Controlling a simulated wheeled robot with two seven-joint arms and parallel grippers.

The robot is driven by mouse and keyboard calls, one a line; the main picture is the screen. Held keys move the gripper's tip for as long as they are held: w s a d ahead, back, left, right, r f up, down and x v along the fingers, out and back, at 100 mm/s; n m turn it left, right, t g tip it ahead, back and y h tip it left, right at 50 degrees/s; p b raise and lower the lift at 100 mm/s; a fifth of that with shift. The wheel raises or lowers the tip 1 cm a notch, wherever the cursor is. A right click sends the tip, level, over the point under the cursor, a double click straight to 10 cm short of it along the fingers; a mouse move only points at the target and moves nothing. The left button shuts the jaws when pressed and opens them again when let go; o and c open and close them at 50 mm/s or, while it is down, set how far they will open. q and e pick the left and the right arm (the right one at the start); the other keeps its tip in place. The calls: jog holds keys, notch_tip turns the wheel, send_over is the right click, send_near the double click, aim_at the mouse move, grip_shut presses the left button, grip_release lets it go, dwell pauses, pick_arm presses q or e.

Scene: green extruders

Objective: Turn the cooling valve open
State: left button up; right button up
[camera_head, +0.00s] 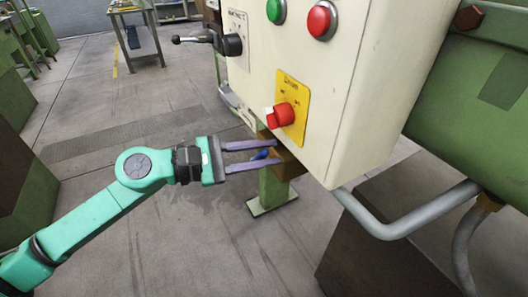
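My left gripper (252,156) is open, its two purple-grey fingers apart and pointing right, below the control box. A red rotary knob (281,115) sits on a yellow plate (293,93) on the box front, above and right of the gripper. No readable label marks which part is the cooling valve. My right gripper is not in view.
The cream control box (370,80) overhangs the fingers. It carries a green button (276,10), a red button (321,20) and a black lever (203,39). A grey pipe (410,222) bends below right. A green post (272,190) stands beneath. Floor at left is open.

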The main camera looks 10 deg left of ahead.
pick_arm(q)
jog(key=shift+o, duration=0.7)
